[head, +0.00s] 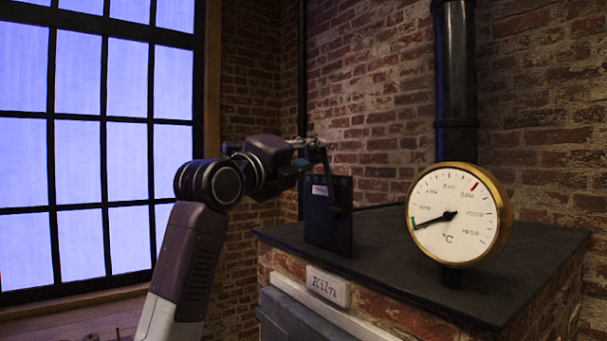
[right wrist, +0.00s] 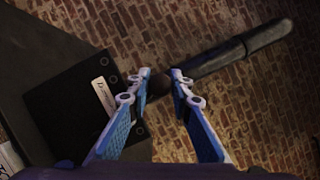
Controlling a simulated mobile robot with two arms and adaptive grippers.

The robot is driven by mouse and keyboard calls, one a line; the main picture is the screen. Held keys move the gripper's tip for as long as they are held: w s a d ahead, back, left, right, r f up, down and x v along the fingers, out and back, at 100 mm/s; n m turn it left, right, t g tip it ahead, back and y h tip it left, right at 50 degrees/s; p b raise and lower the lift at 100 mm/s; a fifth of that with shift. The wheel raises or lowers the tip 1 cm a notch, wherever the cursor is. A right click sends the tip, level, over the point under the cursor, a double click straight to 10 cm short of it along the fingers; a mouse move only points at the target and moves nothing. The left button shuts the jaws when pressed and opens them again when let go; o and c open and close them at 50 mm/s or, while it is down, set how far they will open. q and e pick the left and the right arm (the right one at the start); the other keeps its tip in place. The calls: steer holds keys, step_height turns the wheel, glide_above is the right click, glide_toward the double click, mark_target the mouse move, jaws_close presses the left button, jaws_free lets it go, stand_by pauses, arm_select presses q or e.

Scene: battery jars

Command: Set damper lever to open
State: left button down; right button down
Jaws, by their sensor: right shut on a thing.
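The damper plate (head: 322,228) is a dark upright panel with a small pale label, standing on the kiln top. The thin dark damper lever (head: 329,183) stands up at the plate's right side, leaning slightly left, its upper end above the plate's top edge. My right gripper (head: 311,146) is shut on the lever's upper end. In the right wrist view, the blue-padded fingers of my right gripper (right wrist: 162,73) are a little apart, with the labelled damper plate (right wrist: 75,110) to their left. The gripped part is dark and hard to make out. My left gripper is not in view.
A round brass-rimmed gauge (head: 455,215) stands on the dark kiln top (head: 395,285), right of the plate. A black pipe (head: 456,90) rises behind it; a dark pipe (right wrist: 225,58) also shows in the right wrist view. A "Kiln" sign (head: 328,287) is on the front.

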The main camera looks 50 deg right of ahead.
steer(key=shift+s+a+m+g+h+b, duration=0.2)
steer(key=shift+s+m+b, duration=0.3)
steer(key=shift+s+m, duration=0.2)
steer(key=shift+s+a+m+g+h+b, duration=0.1)
steer(key=shift+s+a+m+g+b, duration=0.1)
steer(key=shift+s+m+b, duration=0.45)
steer(key=shift+w, duration=0.1)
steer(key=c, duration=2.1)
jaws_free()
steer(key=o, duration=0.4)
steer(key=shift+a+r, duration=0.1)
steer(key=v, duration=1.2)
